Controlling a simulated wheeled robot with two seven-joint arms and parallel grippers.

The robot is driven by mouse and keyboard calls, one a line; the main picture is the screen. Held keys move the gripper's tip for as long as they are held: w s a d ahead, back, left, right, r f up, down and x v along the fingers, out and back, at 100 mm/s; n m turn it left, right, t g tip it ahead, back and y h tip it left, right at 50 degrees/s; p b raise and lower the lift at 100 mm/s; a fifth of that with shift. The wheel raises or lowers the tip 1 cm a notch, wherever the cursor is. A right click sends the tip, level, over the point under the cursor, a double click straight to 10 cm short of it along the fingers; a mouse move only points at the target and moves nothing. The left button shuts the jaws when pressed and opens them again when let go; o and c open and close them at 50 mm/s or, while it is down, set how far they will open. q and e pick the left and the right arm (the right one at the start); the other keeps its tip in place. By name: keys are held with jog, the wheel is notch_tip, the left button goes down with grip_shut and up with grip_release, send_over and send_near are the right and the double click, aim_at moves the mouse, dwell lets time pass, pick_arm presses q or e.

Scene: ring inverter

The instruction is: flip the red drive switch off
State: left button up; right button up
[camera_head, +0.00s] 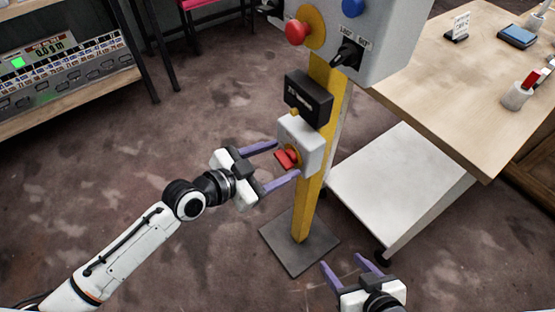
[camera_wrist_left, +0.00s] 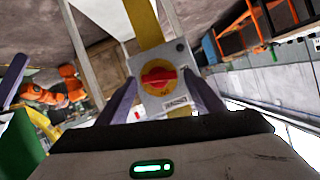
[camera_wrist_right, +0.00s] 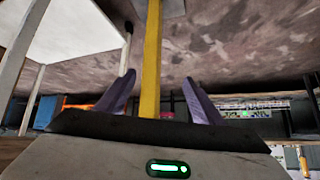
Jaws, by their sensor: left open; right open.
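The red drive switch (camera_head: 287,159) is a red rotary handle on a yellow disc, on a light grey box (camera_head: 313,146) fixed to a yellow post (camera_head: 309,200). In the left wrist view the red handle (camera_wrist_left: 159,76) lies roughly crosswise in the picture, between the fingers. My left gripper (camera_head: 280,161) is open, with its purple fingers on either side of the switch; I cannot tell if they touch it. My right gripper (camera_head: 352,262) is open and empty, low and to the right of the post's foot. In the right wrist view its fingers (camera_wrist_right: 160,95) show with the post beyond.
Above the switch are a black box (camera_head: 309,97) and a grey control panel (camera_head: 385,35) with a red button (camera_head: 297,32), blue button (camera_head: 352,7) and black selector (camera_head: 347,54). A wooden table (camera_head: 465,90) and white lower shelf (camera_head: 395,180) stand at right.

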pick_arm(q)
jog(key=shift+c, duration=0.4)
jog(key=c, duration=1)
jog(key=shift+o, duration=0.2)
jog(key=shift+w+a+f+n+g+h+b, duration=0.1)
jog(key=shift+w+f+n+g+h+b, duration=0.15)
jog(key=shift+n+b, duration=0.45)
jog(key=shift+s+b, duration=0.1)
jog(key=shift+b, duration=0.4)
jog(key=shift+r+g, duration=0.15)
jog(key=shift+g, duration=0.1)
jog(key=shift+r+n, duration=0.1)
jog(key=shift+n, duration=0.2)
jog(key=o, duration=1)
jog(key=shift+o, duration=0.2)
pick_arm(e)
jog(key=shift+w+a+f, duration=0.15)
jog(key=shift+a+f, duration=0.25)
jog(key=shift+f, duration=0.25)
